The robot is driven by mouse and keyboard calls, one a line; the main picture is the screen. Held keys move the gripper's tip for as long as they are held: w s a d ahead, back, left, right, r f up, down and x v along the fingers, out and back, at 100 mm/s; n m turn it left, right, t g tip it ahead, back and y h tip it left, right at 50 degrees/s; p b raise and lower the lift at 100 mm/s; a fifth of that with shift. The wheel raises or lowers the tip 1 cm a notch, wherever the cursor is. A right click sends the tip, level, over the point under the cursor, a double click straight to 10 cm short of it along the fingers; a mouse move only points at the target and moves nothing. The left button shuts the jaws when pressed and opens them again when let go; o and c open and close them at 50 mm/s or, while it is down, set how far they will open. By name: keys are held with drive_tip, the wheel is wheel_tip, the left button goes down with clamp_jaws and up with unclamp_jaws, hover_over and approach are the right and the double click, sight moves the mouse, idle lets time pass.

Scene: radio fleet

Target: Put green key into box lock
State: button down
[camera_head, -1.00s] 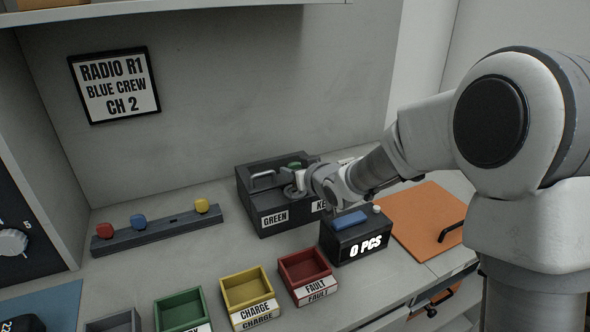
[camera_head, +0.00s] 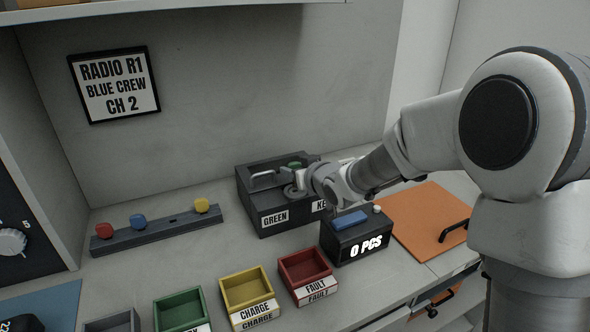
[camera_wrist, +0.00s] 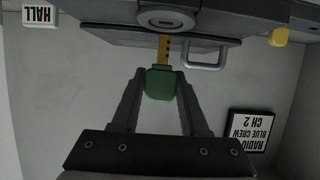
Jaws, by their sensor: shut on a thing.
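The green key has a green head (camera_wrist: 161,84) and a brass shaft (camera_wrist: 163,48). My gripper (camera_wrist: 162,82) is shut on the green head. In the head view the green head (camera_head: 294,165) shows above the dark key box (camera_head: 262,203), with my gripper (camera_head: 298,181) at it. The box's label reads GREEN and a partly hidden KEY. The wrist view is upside down. There, the shaft points at the box, close below a round lock face with a slot (camera_wrist: 165,19). I cannot tell whether the shaft tip touches the box. A handle (camera_wrist: 205,56) is beside the shaft.
A rack (camera_head: 160,231) with red, blue and yellow knobs stands left. Red (camera_head: 305,273), yellow (camera_head: 247,292) and green (camera_head: 181,310) trays line the front. A black 0 PCS box (camera_head: 356,240) is right of the key box, with an orange panel (camera_head: 425,222) beyond.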

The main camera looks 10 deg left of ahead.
drive_tip(key=shift+f+b, duration=2)
drive_tip(key=shift+c, duration=1.7)
unclamp_jaws()
drive_tip(key=shift+d+r, duration=0.1)
drive_tip(key=p+v, duration=0.4)
drive_tip(key=v, duration=1.3)
drive_tip(key=shift+s, duration=0.2)
